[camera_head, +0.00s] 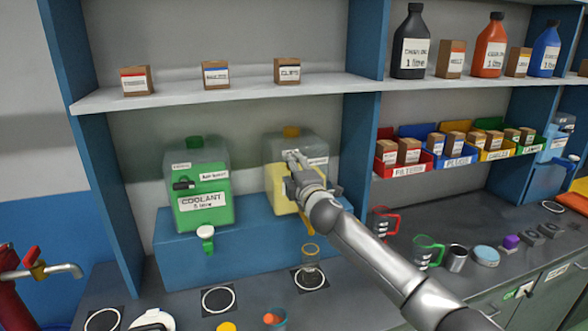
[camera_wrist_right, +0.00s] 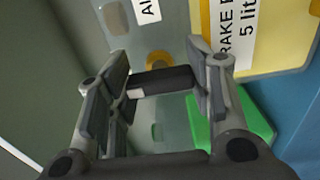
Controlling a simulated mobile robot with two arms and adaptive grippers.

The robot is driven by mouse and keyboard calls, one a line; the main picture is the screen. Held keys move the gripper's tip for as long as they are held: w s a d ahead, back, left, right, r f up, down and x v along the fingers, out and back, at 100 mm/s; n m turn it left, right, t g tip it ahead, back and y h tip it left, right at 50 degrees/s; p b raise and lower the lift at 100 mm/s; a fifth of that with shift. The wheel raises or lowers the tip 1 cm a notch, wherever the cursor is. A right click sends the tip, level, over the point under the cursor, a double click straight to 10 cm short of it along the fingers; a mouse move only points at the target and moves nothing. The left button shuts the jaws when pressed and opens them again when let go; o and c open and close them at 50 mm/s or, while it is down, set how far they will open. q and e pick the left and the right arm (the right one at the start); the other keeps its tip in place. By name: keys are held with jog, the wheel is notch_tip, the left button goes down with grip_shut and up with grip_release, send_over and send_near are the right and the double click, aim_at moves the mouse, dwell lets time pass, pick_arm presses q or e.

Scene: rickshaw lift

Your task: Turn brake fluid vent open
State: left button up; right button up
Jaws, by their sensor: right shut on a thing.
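The brake fluid container (camera_head: 279,186) is a clear tank with yellow fluid on the blue stand (camera_head: 250,225). In the right wrist view its label (camera_wrist_right: 238,40) reads "BRAKE" and "5 lit", partly cut off. My right gripper (camera_head: 298,166) is at the upper front of this tank and hides part of it. In the right wrist view, the black vent lever (camera_wrist_right: 160,80) lies across between the two fingers of my right gripper (camera_wrist_right: 155,92), which is shut on it. How far the vent is turned is not clear.
The green coolant tank (camera_head: 203,195) stands to the left on the same stand. A glass (camera_head: 310,262) is below the brake fluid tank on a black pad. Red (camera_head: 384,222) and green (camera_head: 428,251) jugs stand to the right. A white shelf (camera_head: 230,90) runs above.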

jog(key=shift+f, duration=0.1)
dwell(0.4)
jog(key=o, duration=1)
jog(key=shift+c, duration=0.2)
jog(key=shift+o, duration=0.3)
jog(key=v, duration=1.2)
